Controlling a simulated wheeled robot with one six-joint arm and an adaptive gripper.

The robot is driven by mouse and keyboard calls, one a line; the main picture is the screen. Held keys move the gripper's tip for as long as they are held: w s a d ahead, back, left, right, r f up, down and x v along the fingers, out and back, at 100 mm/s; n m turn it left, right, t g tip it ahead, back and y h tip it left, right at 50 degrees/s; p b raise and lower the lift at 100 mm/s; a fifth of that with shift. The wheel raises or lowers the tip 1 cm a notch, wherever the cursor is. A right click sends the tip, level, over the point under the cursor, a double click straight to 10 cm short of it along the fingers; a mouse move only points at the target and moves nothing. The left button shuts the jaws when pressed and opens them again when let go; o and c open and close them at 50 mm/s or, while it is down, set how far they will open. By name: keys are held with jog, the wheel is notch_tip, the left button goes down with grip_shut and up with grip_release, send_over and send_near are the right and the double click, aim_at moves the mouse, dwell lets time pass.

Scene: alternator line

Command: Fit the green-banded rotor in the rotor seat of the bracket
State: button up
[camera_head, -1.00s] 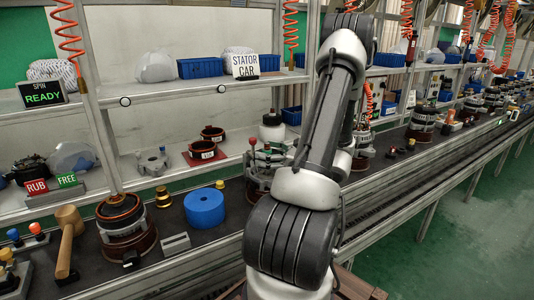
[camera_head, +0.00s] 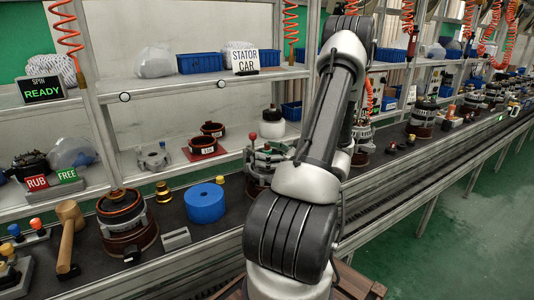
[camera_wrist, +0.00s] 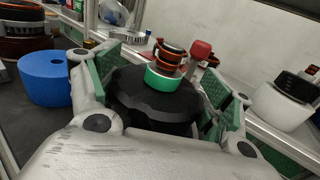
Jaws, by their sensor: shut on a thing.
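The green-banded rotor (camera_wrist: 160,88) is between the two green-padded fingers of my gripper (camera_wrist: 165,97) in the wrist view. It has a broad black body, a green band (camera_wrist: 163,79) and copper-coloured rings on top, and looks upright. My gripper is shut on it. In the head view my gripper (camera_head: 268,155) is over the bench, left of my forearm, and partly hides what is beneath it. I cannot make out the bracket's rotor seat in either view. A grey cast part (camera_head: 153,160) stands on the lower shelf, but I cannot tell whether it is the bracket.
A blue cylinder (camera_head: 205,203) stands on the bench left of my gripper. A copper-and-black stack (camera_head: 127,225), a grey block (camera_head: 175,238) and a mallet (camera_head: 70,235) are further left. A red knob (camera_head: 252,136) and a white container (camera_head: 271,124) are close behind my gripper.

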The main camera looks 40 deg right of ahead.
jog(key=shift+f, duration=0.65)
jog(key=o, duration=2)
jog(key=shift+o, duration=0.3)
jog(key=shift+f, duration=0.15)
jog(key=shift+s, duration=0.1)
jog(key=v, duration=1.1)
jog(key=shift+s+d, duration=0.15)
jog(key=shift+s, duration=0.25)
